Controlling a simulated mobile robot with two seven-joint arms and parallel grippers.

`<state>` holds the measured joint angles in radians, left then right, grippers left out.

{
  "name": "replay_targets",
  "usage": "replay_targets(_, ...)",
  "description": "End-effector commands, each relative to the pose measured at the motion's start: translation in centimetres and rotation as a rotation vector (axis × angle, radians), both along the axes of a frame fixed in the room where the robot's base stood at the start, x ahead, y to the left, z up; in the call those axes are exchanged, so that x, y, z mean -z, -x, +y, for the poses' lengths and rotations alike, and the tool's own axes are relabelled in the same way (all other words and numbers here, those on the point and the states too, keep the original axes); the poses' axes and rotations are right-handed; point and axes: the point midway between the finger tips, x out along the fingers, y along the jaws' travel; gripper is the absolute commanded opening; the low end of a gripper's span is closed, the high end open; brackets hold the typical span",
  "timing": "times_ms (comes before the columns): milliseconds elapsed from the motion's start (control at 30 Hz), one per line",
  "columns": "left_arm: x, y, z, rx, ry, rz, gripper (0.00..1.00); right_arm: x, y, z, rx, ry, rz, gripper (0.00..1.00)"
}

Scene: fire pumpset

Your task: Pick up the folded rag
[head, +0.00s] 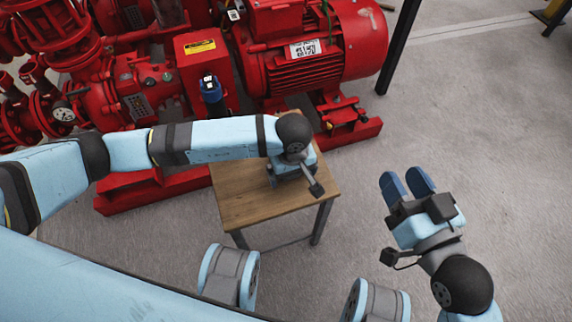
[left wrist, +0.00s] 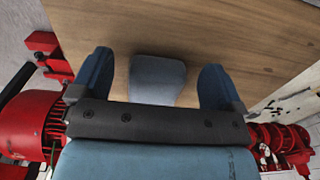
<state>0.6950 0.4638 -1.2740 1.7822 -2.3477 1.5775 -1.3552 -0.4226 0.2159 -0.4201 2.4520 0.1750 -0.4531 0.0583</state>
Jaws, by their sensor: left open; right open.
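The folded rag (left wrist: 156,80) is a grey-blue pad lying on the wooden table top, seen in the left wrist view. My left gripper (left wrist: 156,66) is open, with one blue finger on each side of the rag and a gap on both sides. The near end of the rag is hidden behind the gripper's palm. In the head view my left gripper (head: 285,176) is over the table, and my own arm and hand hide the rag. My right gripper (head: 405,181) is open and empty over the bare floor, right of the table.
The small wooden table (head: 245,203) stands in front of a large red pumpset (head: 315,50), close to its red base. A dark blue upright object (head: 212,93) stands behind my left arm. The grey floor to the right is clear.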

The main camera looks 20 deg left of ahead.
Motion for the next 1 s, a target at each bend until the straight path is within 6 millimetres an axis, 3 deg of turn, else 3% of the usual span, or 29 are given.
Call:
replay_targets(100,1.1,-0.01,-0.04,-0.001,0.001,0.0,0.94,0.66,0.01,0.03,-0.006,0.01,0.017,0.45)
replay_targets(367,1.1,-0.03,-0.01,-0.001,0.001,-0.001,0.91,0.62,0.02,0.05,-0.008,0.012,0.02,0.45)
replay_targets(500,1.09,-0.03,0.0,-0.001,0.001,-0.001,0.59,0.63,0.03,0.04,-0.008,0.012,0.02,0.45)
replay_targets(567,1.09,-0.03,0.0,-0.001,0.001,-0.001,0.49,0.64,0.03,0.03,-0.007,0.012,0.02,0.45)
replay_targets(1000,0.35,-0.07,0.0,0.0,0.001,-0.002,0.49,0.32,0.02,0.01,-0.006,0.01,0.015,0.45)
